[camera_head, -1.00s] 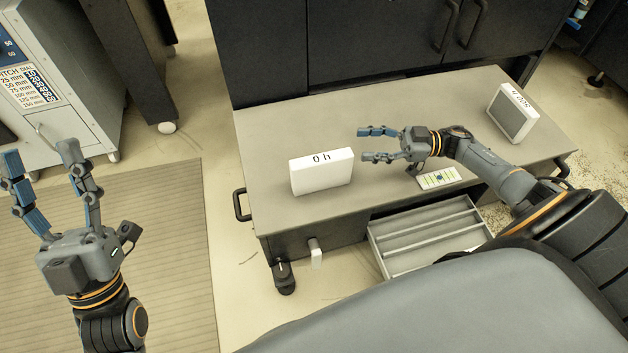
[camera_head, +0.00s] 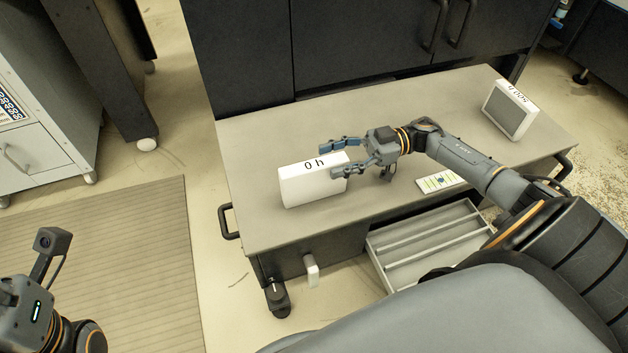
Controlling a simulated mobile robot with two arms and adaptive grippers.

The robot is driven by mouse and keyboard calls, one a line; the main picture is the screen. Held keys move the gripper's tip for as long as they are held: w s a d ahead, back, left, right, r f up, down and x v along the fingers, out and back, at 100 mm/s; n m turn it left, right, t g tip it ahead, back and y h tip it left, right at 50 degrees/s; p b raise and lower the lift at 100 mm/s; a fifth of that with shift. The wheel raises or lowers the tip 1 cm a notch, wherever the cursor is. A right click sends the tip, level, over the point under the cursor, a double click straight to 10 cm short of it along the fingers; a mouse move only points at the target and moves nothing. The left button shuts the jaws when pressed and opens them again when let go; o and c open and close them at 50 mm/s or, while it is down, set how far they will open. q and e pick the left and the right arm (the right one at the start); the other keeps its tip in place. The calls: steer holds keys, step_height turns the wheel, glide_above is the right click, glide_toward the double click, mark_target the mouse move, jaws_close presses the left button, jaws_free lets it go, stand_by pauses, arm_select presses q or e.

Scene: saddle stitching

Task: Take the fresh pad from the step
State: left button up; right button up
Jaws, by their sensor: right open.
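The fresh pad, a white block marked "0 h" (camera_head: 308,187), stands upright on the grey step (camera_head: 262,228), left of its middle. My right gripper (camera_head: 326,158) is open at the pad's right end. One finger is at or over the top edge and the other is by the front face; I cannot tell whether they touch it. A second pad with a grey face, marked "500 h" (camera_head: 508,112), stands at the step's right end. My left gripper is mostly cut off at the lower left; its fingers are out of view.
A small white card with coloured marks (camera_head: 440,181) lies on the step below my right forearm. An open drawer tray (camera_head: 425,240) sticks out below the step's front. Dark cabinet doors (camera_head: 365,45) stand behind. A ribbed mat (camera_head: 110,260) lies on the floor at left.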

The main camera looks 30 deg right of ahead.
mark_target(314, 164)
steer(key=x, duration=0.1)
steer(key=b+x, duration=0.1)
steer(key=x, duration=0.1)
steer(key=b+x, duration=0.1)
steer(key=shift+a+f, duration=0.3)
steer(key=shift+w+a+r, duration=0.1)
steer(key=shift+a, duration=0.2)
steer(key=shift+c, duration=0.4)
jaws_close()
